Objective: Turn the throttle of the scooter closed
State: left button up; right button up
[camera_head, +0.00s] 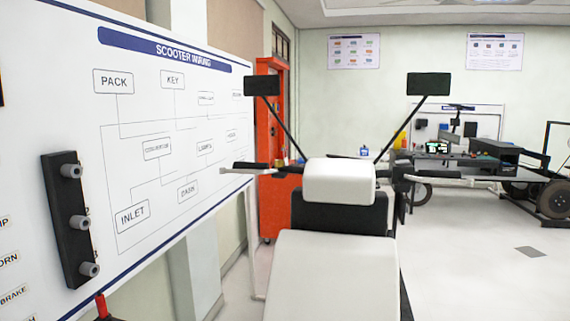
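The scooter is seen from behind its seat (335,280). Its white front cover (338,182) stands in the middle of the view. The right handlebar grip (433,174), where a throttle sits on a scooter, is black and sticks out to the right of the cover. The left grip (250,166) sticks out to the left. Thin levers lie beside both grips. I cannot tell from this view how far the throttle is turned. Neither of my grippers is in view.
Two mirrors (262,85) (428,84) rise on stalks above the handlebar. A wheeled chassis (480,160) stands at the back right.

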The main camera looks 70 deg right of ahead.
aim_at(237, 165)
jog(key=z, duration=1)
jog(key=i, duration=0.3)
jog(key=u, duration=0.05)
